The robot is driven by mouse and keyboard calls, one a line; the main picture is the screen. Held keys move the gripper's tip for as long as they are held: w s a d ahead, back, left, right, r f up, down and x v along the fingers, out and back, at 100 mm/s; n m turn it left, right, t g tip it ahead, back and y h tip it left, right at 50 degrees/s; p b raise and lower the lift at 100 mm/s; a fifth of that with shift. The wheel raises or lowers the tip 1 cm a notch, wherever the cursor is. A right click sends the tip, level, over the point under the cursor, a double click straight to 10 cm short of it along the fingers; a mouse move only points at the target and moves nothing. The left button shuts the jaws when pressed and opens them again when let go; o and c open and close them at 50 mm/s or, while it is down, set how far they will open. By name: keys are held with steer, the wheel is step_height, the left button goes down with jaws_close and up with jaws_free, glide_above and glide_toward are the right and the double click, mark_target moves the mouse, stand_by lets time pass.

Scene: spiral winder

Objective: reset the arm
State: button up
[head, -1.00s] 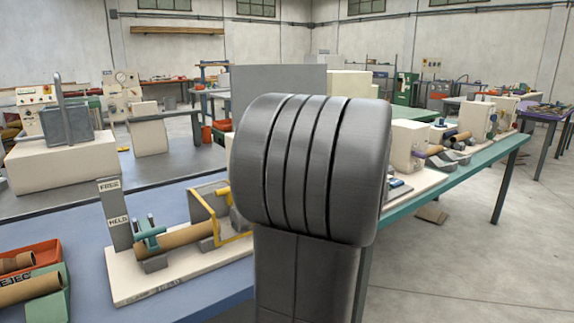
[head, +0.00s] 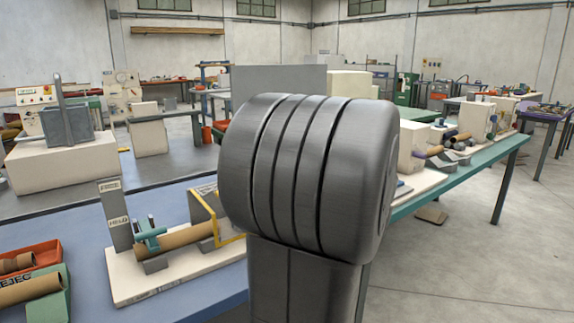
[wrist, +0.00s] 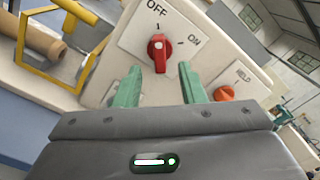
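My gripper (wrist: 157,88) shows in the wrist view with its two green fingers apart and nothing between them. Beyond the fingertips is a pale panel with a red rotary knob (wrist: 158,52) marked OFF and ON. The knob's pointer is near upright, toward the OFF side. An orange knob (wrist: 224,93) labelled HELD is to the right on the same panel. In the head view my dark arm link fills the middle and hides the gripper and the panel.
A cardboard tube (head: 186,238) rests in a fixture with a yellow frame (head: 222,228) and a FREE/HELD post (head: 114,216). Open floor (head: 470,260) is at the right.

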steer(key=v, duration=0.9)
steer(key=w+a+m+p, duration=0.8)
steer(key=w+m+p, duration=0.2)
steer(key=w+p, duration=0.1)
steer(key=shift+w+a+p, duration=0.2)
steer(key=shift+w+p, duration=0.05)
steer(key=shift+p, duration=0.6)
stand_by(0.4)
